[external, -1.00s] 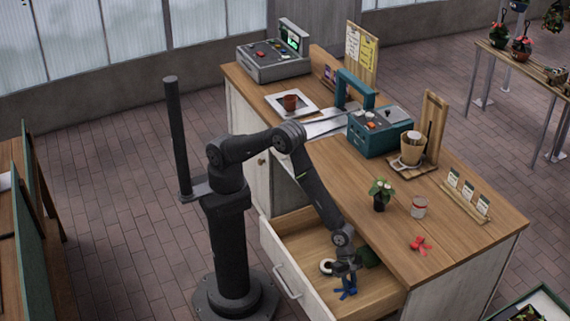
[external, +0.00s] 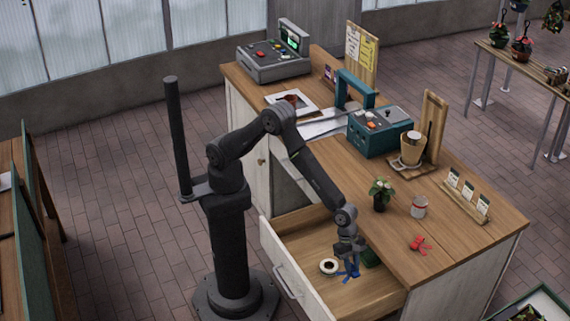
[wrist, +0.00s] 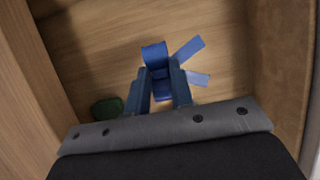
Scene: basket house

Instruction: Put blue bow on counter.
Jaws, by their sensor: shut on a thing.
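The blue bow (external: 349,269) is held in my gripper (external: 352,262), above the floor of the open drawer (external: 310,225). In the wrist view the bow (wrist: 188,50) shows its loop and two tails beyond my gripper's fingers (wrist: 161,78), which are closed on it. The wooden counter (external: 345,178) is above and behind the drawer, to the right of my arm.
In the drawer are a white ring-shaped roll (external: 328,267) and a dark green object (external: 371,257). On the counter near the drawer stand a small potted plant (external: 381,192), a white tin (external: 418,207) and a red bow (external: 419,244). Bare counter lies between them.

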